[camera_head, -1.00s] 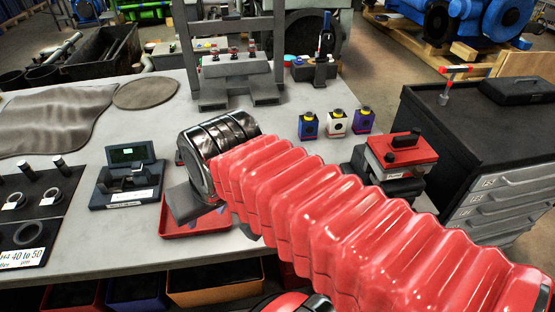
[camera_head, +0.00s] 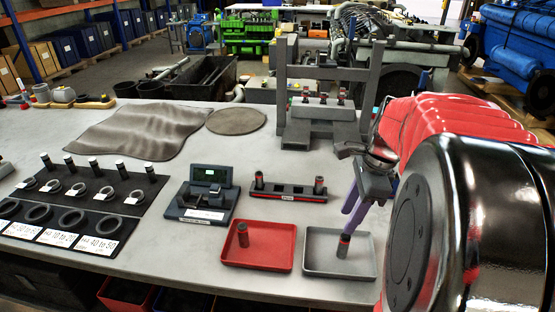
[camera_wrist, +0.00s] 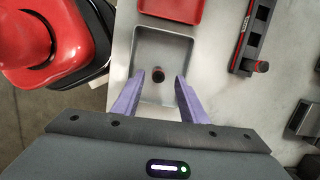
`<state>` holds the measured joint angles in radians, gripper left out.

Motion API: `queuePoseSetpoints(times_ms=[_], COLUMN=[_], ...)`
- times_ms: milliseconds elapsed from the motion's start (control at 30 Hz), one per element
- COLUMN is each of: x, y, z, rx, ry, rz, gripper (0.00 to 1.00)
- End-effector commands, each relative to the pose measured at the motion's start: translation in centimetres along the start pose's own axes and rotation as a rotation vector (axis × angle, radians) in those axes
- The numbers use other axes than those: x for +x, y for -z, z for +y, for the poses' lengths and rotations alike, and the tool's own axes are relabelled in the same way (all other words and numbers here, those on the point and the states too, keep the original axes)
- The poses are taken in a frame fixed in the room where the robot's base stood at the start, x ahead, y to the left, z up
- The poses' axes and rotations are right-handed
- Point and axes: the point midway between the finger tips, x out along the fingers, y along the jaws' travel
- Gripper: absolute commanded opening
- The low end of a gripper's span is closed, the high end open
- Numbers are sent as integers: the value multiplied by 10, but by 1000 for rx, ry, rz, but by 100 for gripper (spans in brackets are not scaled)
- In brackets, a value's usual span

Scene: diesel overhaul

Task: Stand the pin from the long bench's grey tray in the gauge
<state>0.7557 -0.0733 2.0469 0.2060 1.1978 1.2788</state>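The pin (camera_head: 343,246), dark with a reddish band, stands upright in the grey tray (camera_head: 312,268) on the long bench. In the wrist view the pin (camera_wrist: 158,75) shows from above inside the grey tray (camera_wrist: 137,48), ahead of the gap between my fingertips. My gripper (camera_head: 350,211) points down over the tray, its purple fingers open and empty; in the wrist view they spread left and right (camera_wrist: 158,84). Whether the fingertips are level with the pin's top I cannot tell. The gauge (camera_head: 206,198), a dark block with a lit green display, stands left of the trays.
A red tray (camera_head: 258,262) holding another pin lies left of the grey tray. A dark rack (camera_head: 290,191) with upright pins stands behind. A grey press-like frame (camera_head: 320,128) rises further back. A mat with rings and pins (camera_head: 80,205) lies left. Bench space before the gauge is clear.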

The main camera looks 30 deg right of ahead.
Motion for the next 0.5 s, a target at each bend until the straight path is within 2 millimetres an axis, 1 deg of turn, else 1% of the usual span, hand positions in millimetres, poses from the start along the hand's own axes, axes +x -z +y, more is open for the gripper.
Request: queuePoseSetpoints(times_ms=[33, 100, 500], x=[1, 1, 2], y=[5, 8, 8], z=[-2, -2, -2], rx=[35, 57, 59], ry=[-6, -9, -9], rz=[-5, -8, -8], gripper=[39, 39, 39])
